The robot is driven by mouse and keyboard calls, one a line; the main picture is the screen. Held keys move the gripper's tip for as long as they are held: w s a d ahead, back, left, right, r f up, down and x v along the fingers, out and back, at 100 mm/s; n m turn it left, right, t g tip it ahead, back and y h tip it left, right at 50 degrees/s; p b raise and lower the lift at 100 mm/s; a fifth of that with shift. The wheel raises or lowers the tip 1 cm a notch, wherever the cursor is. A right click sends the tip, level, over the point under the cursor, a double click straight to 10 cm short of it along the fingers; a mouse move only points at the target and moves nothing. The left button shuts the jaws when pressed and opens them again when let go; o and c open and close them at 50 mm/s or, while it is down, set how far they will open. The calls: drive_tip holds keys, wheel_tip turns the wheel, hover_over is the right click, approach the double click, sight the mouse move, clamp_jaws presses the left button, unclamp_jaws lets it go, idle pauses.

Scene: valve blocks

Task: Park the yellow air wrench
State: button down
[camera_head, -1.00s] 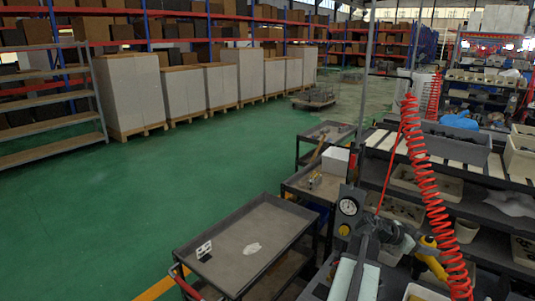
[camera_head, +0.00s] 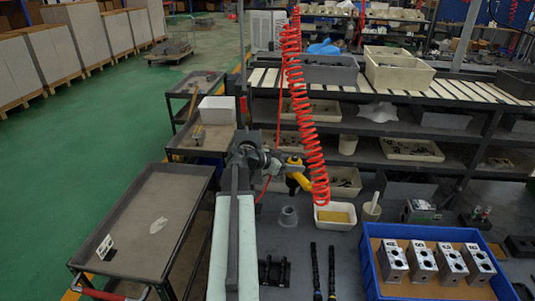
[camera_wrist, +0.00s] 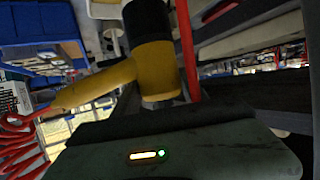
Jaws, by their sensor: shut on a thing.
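In the wrist view the wrench (camera_wrist: 154,68) fills the upper middle, black end up. Its lower part is hidden behind my gripper (camera_wrist: 160,104). A grey cup-like holder (camera_head: 288,217) stands on the grey bench top below the wrench, apart from it. I cannot tell whether the holder is empty.
A white tray with a yellow pad (camera_head: 335,216) is right of the holder. A blue crate (camera_head: 371,262) with several metal valve blocks (camera_head: 422,260) is at the front right. Black tools (camera_head: 315,270) lie in front. A grey cart (camera_head: 150,220) stands left; shelves with bins are behind.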

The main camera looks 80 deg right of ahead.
sight(290, 179)
drive_tip(key=f+b, duration=0.1)
drive_tip(key=w+f+m+g+y, duration=0.1)
drive_tip(key=shift+w+d+f+m+b, duration=0.1)
drive_tip(key=shift+d+f+m+b, duration=0.05)
drive_tip(key=shift+f+m+b, duration=0.2)
drive_tip(key=shift+a+g+y, duration=0.2)
drive_tip(key=shift+g+y, duration=0.1)
drive_tip(key=shift+y, duration=0.1)
drive_tip(key=shift+a, duration=0.1)
wheel_tip(290, 179, down, 5)
drive_tip(key=b, duration=0.4)
drive_tip(key=shift+r+b, duration=0.1)
drive_tip(key=shift+b, duration=0.25)
drive_tip(key=shift+f+b, duration=3.45)
drive_tip(key=shift+b, duration=0.05)
idle(0.5)
drive_tip(key=c, duration=0.5)
unclamp_jaws()
drive_tip(key=shift+a, duration=0.1)
